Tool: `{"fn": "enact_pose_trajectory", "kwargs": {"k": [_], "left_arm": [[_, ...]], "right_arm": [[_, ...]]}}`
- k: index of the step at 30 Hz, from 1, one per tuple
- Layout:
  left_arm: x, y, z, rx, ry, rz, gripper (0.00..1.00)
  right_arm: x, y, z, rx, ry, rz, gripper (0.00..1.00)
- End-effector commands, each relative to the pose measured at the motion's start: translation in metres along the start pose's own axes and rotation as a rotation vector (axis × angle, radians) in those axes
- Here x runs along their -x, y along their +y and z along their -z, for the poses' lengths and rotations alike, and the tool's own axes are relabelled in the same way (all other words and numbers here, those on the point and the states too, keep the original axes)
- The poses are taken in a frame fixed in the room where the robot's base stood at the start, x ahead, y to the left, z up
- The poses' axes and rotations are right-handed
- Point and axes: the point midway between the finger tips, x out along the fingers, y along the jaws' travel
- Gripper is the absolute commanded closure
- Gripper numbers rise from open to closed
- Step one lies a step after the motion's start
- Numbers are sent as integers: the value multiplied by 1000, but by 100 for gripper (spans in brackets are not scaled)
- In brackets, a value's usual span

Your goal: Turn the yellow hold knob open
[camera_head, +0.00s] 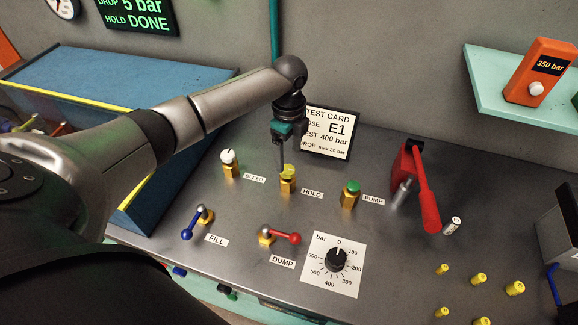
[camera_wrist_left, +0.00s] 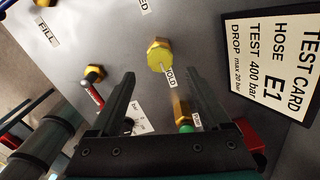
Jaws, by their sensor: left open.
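The yellow hold knob (camera_head: 288,171) sits on a brass hexagonal base on the grey panel, beside the HOLD label (camera_head: 312,193). In the left wrist view the knob (camera_wrist_left: 159,55) lies just beyond the fingertips, roughly midway between them, with a light line across its top. I cannot tell whether a finger touches the knob. My right gripper is not in view.
A white bleed knob (camera_head: 228,157) and a green pump knob (camera_head: 351,188) flank the hold knob. Blue fill and red dump levers (camera_head: 286,237) stand in front. A test card (camera_head: 330,132) stands behind, and a red pump handle (camera_head: 426,195) to the right. The display (camera_head: 138,15) reads HOLD DONE.

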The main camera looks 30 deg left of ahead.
Motion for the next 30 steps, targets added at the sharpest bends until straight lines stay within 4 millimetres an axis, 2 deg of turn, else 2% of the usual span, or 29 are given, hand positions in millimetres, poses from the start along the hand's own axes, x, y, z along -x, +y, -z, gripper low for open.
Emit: {"fn": "enact_pose_trajectory", "kwargs": {"k": [1,3,9,20,30], "left_arm": [[-12,1,0,1,1,-4,19],[-25,1,0,2,1,-4,19],[-46,0,0,1,0,-1,19],[-52,0,0,0,0,0,19],[-52,0,0,1,0,0,55]], "right_arm": [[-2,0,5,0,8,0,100],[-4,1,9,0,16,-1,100],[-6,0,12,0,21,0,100],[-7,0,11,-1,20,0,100],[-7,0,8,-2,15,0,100]]}}
